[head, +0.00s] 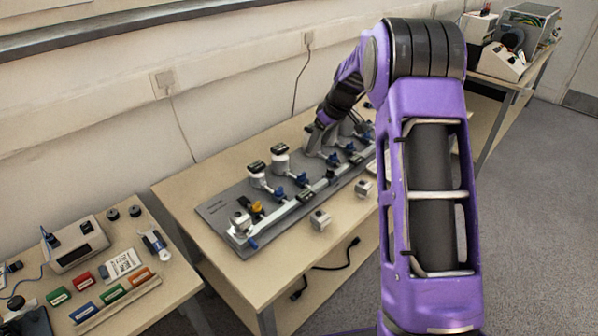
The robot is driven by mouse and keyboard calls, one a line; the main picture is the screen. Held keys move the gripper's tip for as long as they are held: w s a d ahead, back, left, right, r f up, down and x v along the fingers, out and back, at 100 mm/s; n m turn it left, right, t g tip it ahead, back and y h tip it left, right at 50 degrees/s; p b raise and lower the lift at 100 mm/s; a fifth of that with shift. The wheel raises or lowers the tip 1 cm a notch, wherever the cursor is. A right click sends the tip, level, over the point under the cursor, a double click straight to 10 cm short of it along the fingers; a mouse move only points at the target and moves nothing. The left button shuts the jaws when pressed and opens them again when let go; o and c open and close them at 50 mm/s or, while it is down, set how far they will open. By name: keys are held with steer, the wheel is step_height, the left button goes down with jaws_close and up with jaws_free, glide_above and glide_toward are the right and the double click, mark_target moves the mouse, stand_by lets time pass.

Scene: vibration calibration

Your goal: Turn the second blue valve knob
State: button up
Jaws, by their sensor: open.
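A grey calibration board (213,211) lies on the middle bench with a silver pipe carrying several small blue valve knobs. One blue knob (279,193) is below the left gauge, and another blue knob (301,179) is to its right. A further blue knob (334,159) is farther along the row. The view does not settle which is counted second. My gripper (317,142) is at the far end of my purple arm, above the right part of the row. It is open and small in view. Contact with any knob cannot be made out.
Two dark-topped gauges (280,150) stand up left of my gripper. Loose metal blocks (320,219) sit along the bench's front edge. A left bench (165,280) holds a meter (76,244) and coloured blocks. My arm hides the bench's right part.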

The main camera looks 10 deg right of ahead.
mark_target(302, 174)
steer(key=x, duration=1.5)
steer(key=shift+f+b, duration=0.3)
steer(key=shift+f, duration=0.15)
jaws_close()
